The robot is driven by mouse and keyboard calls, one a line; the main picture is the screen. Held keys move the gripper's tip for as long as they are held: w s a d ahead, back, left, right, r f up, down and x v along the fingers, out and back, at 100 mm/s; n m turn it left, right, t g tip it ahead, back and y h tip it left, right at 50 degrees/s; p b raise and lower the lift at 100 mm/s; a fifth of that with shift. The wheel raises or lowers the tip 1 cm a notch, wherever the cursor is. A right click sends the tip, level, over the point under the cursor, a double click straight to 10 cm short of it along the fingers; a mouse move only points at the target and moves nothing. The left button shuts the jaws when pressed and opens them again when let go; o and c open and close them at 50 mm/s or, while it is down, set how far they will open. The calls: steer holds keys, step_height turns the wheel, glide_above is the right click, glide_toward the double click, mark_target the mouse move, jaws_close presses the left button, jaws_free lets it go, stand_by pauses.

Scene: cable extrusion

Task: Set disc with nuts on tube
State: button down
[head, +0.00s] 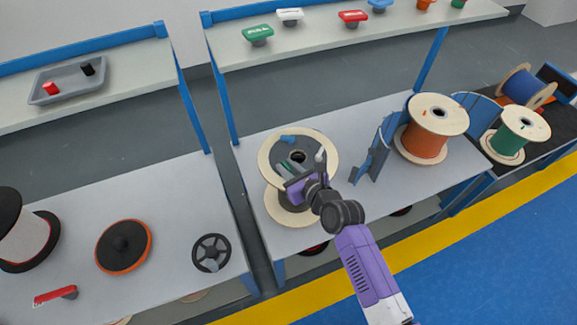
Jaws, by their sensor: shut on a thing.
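A round disc (269,152) with a pale wooden rim, a dark grey middle and a centre hole is at the middle table. Small blue and green pieces show on its face, too small to tell if they are nuts. My gripper (291,180) is at the disc's near side, shut on it. Below and nearer is a second pale wooden flange (284,216), partly covered by the disc and my gripper. A dark core shows between them. The tube is not clearly visible, and I cannot tell whether the disc touches it.
A blue bracket (372,150) and an orange cable spool (432,123) stand right of the disc. A green spool (512,135) is farther right. The left table holds a black-and-orange disc (124,246), a dark handwheel (211,253) and a red-handled tool (55,295). A shelf (330,38) runs behind.

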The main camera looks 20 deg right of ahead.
steer(key=shift+f, duration=1.2)
step_height(320, 180, down, 3)
steer(key=b, duration=0.3)
steer(key=shift+f, duration=0.2)
steer(key=shift+r+p, duration=0.1)
steer(key=shift+p, duration=0.3)
stand_by(0.3)
steer(key=shift+w+f+b, duration=0.1)
steer(key=shift+f+b, duration=0.35)
steer(key=shift+f, duration=0.2)
stand_by(0.4)
steer(key=c, duration=1.6)
jaws_free()
steer(key=shift+p+v, duration=1.55)
steer(key=shift+v, duration=4)
